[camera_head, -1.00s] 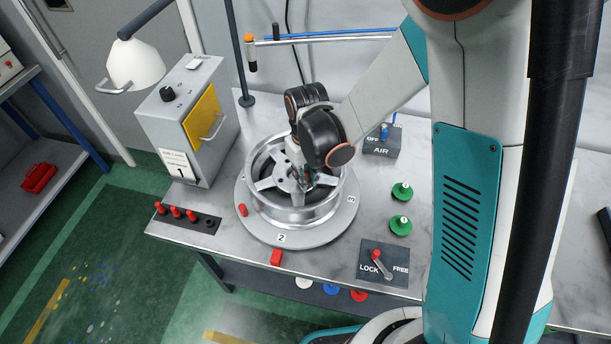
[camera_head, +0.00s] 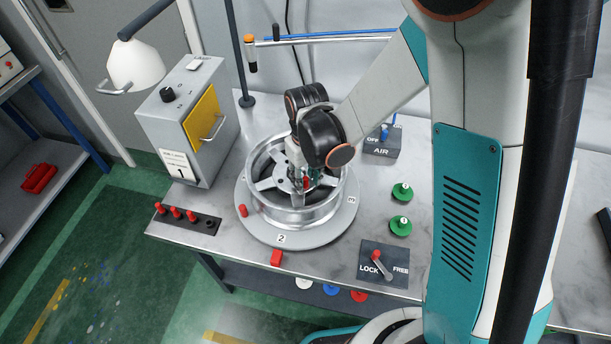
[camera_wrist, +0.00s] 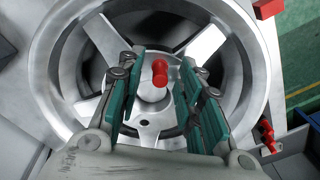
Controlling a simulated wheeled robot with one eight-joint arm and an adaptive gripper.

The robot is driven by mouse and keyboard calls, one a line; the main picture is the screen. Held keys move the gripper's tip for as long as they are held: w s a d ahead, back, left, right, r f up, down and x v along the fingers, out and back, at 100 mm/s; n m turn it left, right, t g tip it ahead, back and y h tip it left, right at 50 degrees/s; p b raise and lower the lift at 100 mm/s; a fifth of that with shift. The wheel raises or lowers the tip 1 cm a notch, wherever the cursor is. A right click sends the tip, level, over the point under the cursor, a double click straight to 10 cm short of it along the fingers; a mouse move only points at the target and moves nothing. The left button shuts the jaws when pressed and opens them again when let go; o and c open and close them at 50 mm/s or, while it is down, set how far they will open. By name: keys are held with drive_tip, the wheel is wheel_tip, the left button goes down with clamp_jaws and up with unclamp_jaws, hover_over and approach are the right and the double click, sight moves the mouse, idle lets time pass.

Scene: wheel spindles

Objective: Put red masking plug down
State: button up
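A silver spoked wheel (camera_head: 325,213) lies on a round grey turntable (camera_head: 245,225). A red masking plug (camera_wrist: 160,72) stands at the wheel's hub, seen between my fingers in the wrist view. It also shows as a small red patch in the head view (camera_head: 306,183). My gripper (camera_wrist: 160,95) is open, its teal finger pads on both sides of the plug with a visible gap to each. How deep the plug sits in the hub is hard to tell.
A black rack (camera_head: 209,225) at the table's left edge holds three red plugs. Another red plug (camera_head: 242,210) stands by the wheel. A red block (camera_head: 277,257) is at the front edge. Green knobs (camera_head: 401,191), a LOCK/FREE lever panel (camera_head: 383,263) and an AIR switch box (camera_head: 381,147) are at right.

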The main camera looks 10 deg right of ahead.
sight(306, 177)
wheel_tip(306, 177, up, 12)
drive_tip(key=p, duration=0.2)
drive_tip(key=shift+r, duration=0.25)
drive_tip(key=shift+d, duration=0.15)
